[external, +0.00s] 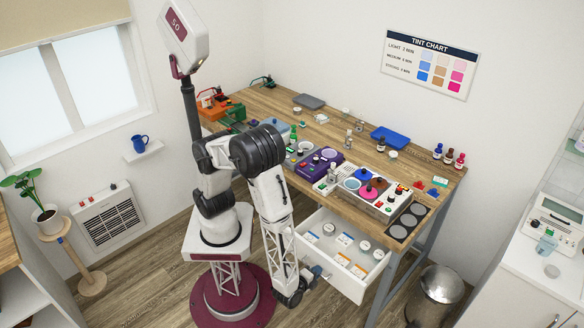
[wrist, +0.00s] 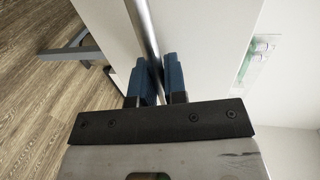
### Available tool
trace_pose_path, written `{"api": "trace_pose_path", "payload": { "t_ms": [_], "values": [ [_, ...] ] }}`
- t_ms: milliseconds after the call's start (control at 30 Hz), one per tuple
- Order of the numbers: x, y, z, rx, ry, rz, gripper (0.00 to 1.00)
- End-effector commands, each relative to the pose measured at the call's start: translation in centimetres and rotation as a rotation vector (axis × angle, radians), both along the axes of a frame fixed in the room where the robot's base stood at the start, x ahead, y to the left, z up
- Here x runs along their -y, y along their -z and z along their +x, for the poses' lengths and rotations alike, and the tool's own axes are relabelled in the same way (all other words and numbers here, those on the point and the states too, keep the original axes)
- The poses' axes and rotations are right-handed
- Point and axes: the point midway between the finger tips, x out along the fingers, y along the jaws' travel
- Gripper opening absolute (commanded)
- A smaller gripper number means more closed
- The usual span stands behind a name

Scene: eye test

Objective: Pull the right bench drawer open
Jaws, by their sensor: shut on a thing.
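The white bench drawer (external: 347,284) is pulled out from under the right part of the wooden bench (external: 262,104). Several white round lids and small labelled cards show inside it. My gripper (external: 313,274) is at the drawer's front, low beside the bench. In the wrist view, my gripper's blue finger pads (wrist: 158,82) are closed on the metal bar handle (wrist: 143,25), one on each side. The white drawer front (wrist: 205,35) lies behind the handle. My arm hides the area under the bench further left.
A metal bin (external: 436,292) stands on the floor right of the drawer. A white counter with a device (external: 552,228) is at the right edge. The bench top holds a purple unit (external: 320,164), bottles and trays. Wooden floor in front of the drawer is open.

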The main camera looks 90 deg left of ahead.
Motion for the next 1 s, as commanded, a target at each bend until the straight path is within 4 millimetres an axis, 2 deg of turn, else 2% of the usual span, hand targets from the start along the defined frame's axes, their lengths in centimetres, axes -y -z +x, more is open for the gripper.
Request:
{"api": "trace_pose_path", "payload": {
  "t_ms": [100,300,767,800,933,1000],
  "values": [
    [1.2,0.0,-1.1,0.0,0.003,0.0,0.0],
    [2.3,0.0,-2.2,0.001,0.001,-0.001,0.0],
    [2.6,0.0,-2.4,0.001,0.001,-0.001,0.0],
    [2.6,0.0,-2.4,0.001,0.001,-0.001,0.16],
    [2.5,0.0,-2.4,0.001,0.0,-0.001,0.35],
    [2.5,0.0,-2.5,0.001,0.0,-0.001,0.36]
  ]
}}
